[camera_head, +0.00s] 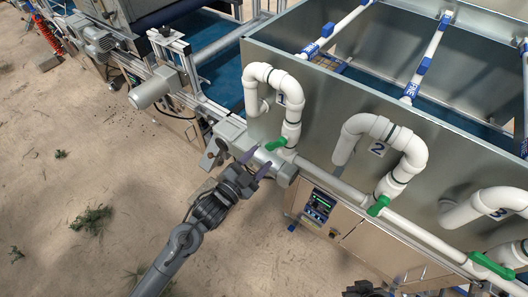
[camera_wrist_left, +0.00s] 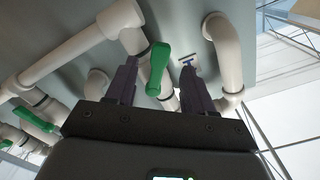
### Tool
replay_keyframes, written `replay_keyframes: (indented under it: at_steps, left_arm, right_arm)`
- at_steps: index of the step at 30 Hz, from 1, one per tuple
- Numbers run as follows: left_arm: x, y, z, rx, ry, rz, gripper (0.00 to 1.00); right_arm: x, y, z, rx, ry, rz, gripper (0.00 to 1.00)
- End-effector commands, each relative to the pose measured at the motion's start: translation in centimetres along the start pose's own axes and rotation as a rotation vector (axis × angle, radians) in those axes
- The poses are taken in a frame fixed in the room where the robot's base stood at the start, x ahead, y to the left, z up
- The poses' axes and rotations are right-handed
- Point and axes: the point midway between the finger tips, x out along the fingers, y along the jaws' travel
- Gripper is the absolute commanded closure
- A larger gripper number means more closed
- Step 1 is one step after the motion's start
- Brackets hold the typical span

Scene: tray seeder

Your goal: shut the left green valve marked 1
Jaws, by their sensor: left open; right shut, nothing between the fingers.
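The left green valve handle (camera_head: 276,144) sits at the foot of the white bent pipe (camera_head: 293,110) beside the plate marked 1 (camera_head: 281,100). My left gripper (camera_head: 257,162) is open and empty, just left of and below this handle. In the left wrist view the green handle (camera_wrist_left: 157,68) shows between the two spread fingers (camera_wrist_left: 158,64), apart from both; its depth relative to the tips is hard to tell. My right gripper (camera_head: 362,288) is partly cut off at the bottom edge, shut and empty.
Green valves at pipe 2 (camera_head: 378,206) and pipe 3 (camera_head: 492,266) stand further right along the white horizontal pipe (camera_head: 425,237). A grey metal tank (camera_head: 330,110) rises behind. A control box (camera_head: 319,205) and a motor (camera_head: 153,90) are nearby. Sandy ground lies open at left.

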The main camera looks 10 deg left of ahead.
Motion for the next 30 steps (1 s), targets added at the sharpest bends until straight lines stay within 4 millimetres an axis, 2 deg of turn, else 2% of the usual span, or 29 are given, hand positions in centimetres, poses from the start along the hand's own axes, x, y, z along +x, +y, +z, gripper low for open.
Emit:
replay_keyframes:
  at_steps: [1,6,12,25,30]
  left_arm:
    - [-1.1,0.0,0.0,0.001,-0.002,0.001,0.47]
    - [-3.9,0.1,0.0,0.001,-0.002,0.002,0.47]
    - [-6.1,0.0,0.0,0.001,-0.001,0.001,0.47]
    - [-6.9,0.0,0.0,0.0,0.001,0.0,0.47]
    - [-6.9,0.0,-0.1,0.035,0.002,0.0,0.73]
  right_arm:
    - [-0.1,0.0,0.0,0.0,0.0,0.0,1.0]
    - [-0.3,0.0,-0.1,0.0,0.0,0.0,1.0]
    - [-0.4,-0.1,-0.1,0.003,0.0,-0.003,1.0]
    - [-0.4,-0.2,-0.2,0.01,0.001,-0.008,1.0]
    - [-0.4,-0.2,-0.2,0.01,0.001,-0.008,1.0]
